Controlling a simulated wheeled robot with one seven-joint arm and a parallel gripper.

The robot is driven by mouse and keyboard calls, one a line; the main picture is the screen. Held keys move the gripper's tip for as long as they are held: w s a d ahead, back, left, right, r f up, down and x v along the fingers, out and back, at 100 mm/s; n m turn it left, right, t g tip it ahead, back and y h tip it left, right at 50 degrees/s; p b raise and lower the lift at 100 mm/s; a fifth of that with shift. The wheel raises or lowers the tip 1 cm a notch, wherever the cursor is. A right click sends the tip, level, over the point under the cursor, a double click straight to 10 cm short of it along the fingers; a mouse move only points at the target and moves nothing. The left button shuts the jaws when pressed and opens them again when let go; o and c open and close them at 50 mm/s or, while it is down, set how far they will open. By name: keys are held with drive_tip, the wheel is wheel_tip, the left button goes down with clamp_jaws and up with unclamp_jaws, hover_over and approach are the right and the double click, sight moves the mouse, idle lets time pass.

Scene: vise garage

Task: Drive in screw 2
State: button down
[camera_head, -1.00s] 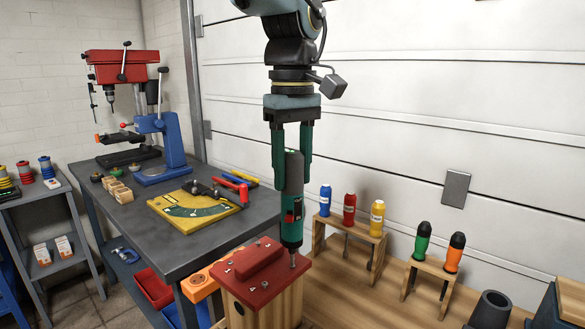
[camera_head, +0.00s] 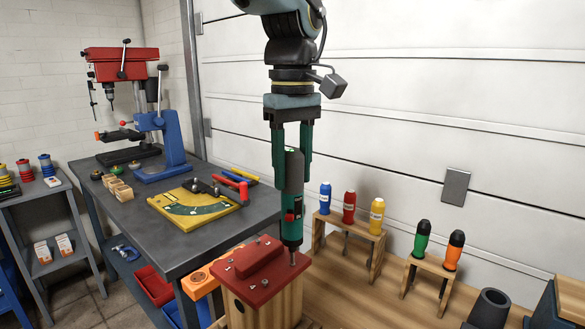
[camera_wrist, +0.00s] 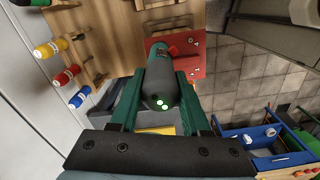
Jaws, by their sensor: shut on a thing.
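My gripper (camera_head: 292,160) has its green fingers shut on a green and dark grey power screwdriver (camera_head: 291,195), held upright. The screwdriver's lower end is at the right corner of the red lid (camera_head: 258,291) of a wooden box (camera_head: 288,305). A silver screw (camera_head: 293,259) shows there under the tip; whether the bit is seated in it is too small to tell. Several other silver screws stand around the lid, including one at the left (camera_head: 229,267). In the wrist view the screwdriver (camera_wrist: 160,90) points toward the red lid (camera_wrist: 190,63).
A dark cup (camera_head: 490,308) stands at the front right. A grey workbench (camera_head: 150,240) with a yellow plate (camera_head: 192,211) and presses is on the left.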

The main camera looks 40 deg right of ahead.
idle(0.5)
wheel_tip(320, 180, up, 7)
drive_tip(key=p, duration=0.6)
drive_tip(key=shift+f, duration=0.1)
idle(0.4)
